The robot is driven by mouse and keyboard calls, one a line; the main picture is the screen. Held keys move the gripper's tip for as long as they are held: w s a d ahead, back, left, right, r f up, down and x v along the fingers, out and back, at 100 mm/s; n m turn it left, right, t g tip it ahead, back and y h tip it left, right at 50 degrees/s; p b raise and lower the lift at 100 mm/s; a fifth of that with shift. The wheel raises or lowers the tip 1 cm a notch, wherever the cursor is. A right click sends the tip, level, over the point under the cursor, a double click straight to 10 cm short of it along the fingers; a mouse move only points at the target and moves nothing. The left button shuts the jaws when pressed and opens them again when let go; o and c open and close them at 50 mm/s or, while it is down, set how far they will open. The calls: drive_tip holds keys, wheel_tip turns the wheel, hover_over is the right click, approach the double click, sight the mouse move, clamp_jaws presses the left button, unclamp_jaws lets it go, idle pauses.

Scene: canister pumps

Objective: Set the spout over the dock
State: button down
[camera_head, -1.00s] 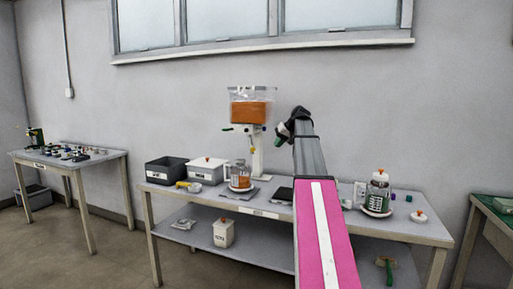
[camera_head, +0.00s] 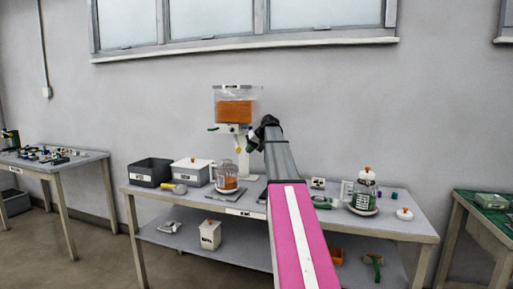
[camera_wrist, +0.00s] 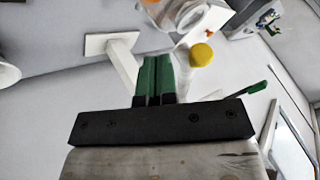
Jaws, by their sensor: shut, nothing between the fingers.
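The dispenser has a clear hopper (camera_head: 234,110) with orange contents on a white stand (camera_head: 247,164). A green lever (camera_head: 213,129) sticks out to its left. Its green lever (camera_wrist: 255,88) and white post and square base (camera_wrist: 105,43) also show in the wrist view. My gripper (camera_head: 249,146) is close to the stand's right side, partly hidden by my arm. In the wrist view my gripper (camera_wrist: 157,62) has its green fingers shut together with nothing between them. A yellow round part (camera_wrist: 201,54) lies just beyond the fingertips. I cannot tell which parts are the spout and dock.
A jar with orange contents (camera_head: 227,180) stands on the table in front of the dispenser. A white box (camera_head: 190,172) and a dark bin (camera_head: 150,172) are to its left. A jar with green contents (camera_head: 364,192) and a small white canister (camera_head: 405,214) stand at the right.

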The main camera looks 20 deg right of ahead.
drive_tip(key=shift+w+a+r, duration=0.1)
drive_tip(key=shift+a+r, duration=0.1)
drive_tip(key=shift+a, duration=0.65)
drive_tip(key=w+a+m+t+h, duration=0.1)
drive_tip(key=a+m, duration=0.3)
drive_tip(key=a, duration=0.5)
drive_tip(key=shift+w+m+t+h, duration=0.3)
drive_tip(key=shift+w+t+h, duration=0.1)
drive_tip(key=shift+h, duration=0.4)
